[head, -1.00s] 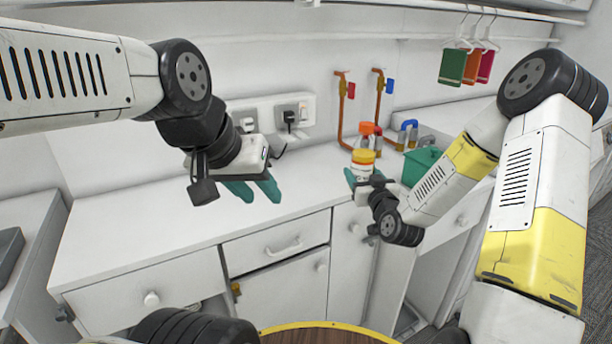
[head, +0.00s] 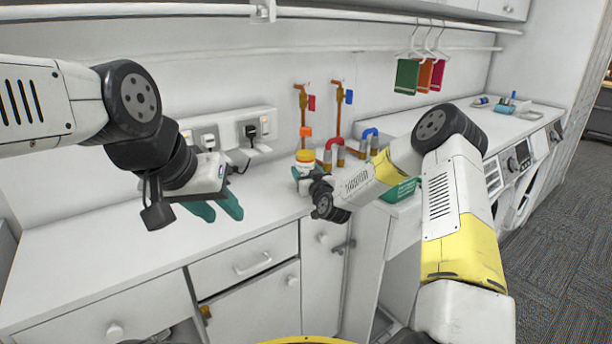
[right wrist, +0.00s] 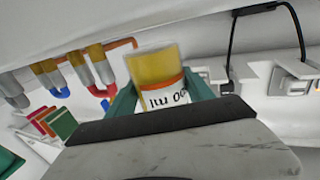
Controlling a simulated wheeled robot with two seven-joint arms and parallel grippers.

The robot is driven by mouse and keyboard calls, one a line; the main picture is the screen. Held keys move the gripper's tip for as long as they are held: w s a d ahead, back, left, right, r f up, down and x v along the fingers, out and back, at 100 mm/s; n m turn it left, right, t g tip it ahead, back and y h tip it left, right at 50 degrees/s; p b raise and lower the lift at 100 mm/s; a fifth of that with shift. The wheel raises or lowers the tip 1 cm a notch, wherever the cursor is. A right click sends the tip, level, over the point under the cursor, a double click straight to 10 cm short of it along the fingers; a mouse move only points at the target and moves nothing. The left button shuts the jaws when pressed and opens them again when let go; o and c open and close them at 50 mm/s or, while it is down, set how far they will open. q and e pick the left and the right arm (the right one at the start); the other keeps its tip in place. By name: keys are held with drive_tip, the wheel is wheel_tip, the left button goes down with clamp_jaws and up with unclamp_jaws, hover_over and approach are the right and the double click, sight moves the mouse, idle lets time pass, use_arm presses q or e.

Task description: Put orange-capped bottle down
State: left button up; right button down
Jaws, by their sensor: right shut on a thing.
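The orange-capped bottle (head: 306,157) has a yellow and white body and stands roughly upright near the back of the white counter (head: 110,258). My right gripper (head: 302,176) is shut on it. The bottle also shows between the teal fingers in the right wrist view (right wrist: 157,72), where its cap is not visible. My left gripper (head: 220,208) is open and empty above the counter, to the left of the bottle.
Copper pipes with red and blue tags (head: 338,120) rise behind the bottle. Sockets with a black plug (head: 251,131) are on the wall to its left. A green container (head: 401,190) is to the right, partly behind my right arm. The counter left of the bottle is clear.

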drive_tip(key=shift+f, duration=0.95)
drive_tip(key=shift+c, duration=2)
unclamp_jaws()
drive_tip(key=shift+f, duration=0.1)
